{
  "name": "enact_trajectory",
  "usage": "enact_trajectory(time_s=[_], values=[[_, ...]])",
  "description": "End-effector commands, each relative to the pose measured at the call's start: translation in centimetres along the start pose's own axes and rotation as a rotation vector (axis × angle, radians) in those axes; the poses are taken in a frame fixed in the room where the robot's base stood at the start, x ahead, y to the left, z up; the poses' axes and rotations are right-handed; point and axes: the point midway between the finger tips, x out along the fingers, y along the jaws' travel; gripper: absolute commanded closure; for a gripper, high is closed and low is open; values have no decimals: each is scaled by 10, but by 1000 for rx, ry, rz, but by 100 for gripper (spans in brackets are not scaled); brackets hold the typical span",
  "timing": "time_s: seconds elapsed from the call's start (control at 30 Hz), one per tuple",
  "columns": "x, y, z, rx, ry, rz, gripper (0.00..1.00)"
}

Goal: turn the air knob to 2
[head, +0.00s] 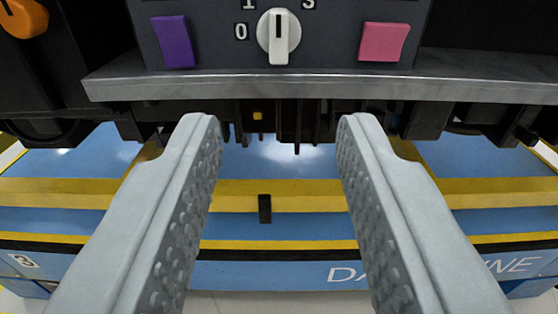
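The white air knob (279,38) is on the dark panel at the top centre of the head view. Its grip bar stands upright in the picture, with a short dark line on its upper half. The label 0 (241,32) is left of the knob, a 1 (249,4) is above left, and a character cut by the top edge (308,4) is above right; I cannot tell which it is. My gripper (278,122) is open and empty. Its two fingers appear below the knob, wide apart on either side of it, not touching it.
A purple switch (173,42) is left of the knob and a pink one (384,42) is right. An orange knob (24,18) is at the far upper left. A grey metal ledge (300,88) runs below the panel. Blue and yellow structure lies beneath.

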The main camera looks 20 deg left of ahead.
Motion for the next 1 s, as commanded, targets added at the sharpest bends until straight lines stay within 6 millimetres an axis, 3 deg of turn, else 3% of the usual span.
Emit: enact_trajectory(time_s=[0.23,0.77,0.87,1.0], values=[[-21,0,0,0,1,0,64],[-24,0,0,0,0,0,64],[-26,3,-6,0,1,4,64],[-38,14,-31,2,3,18,64]])
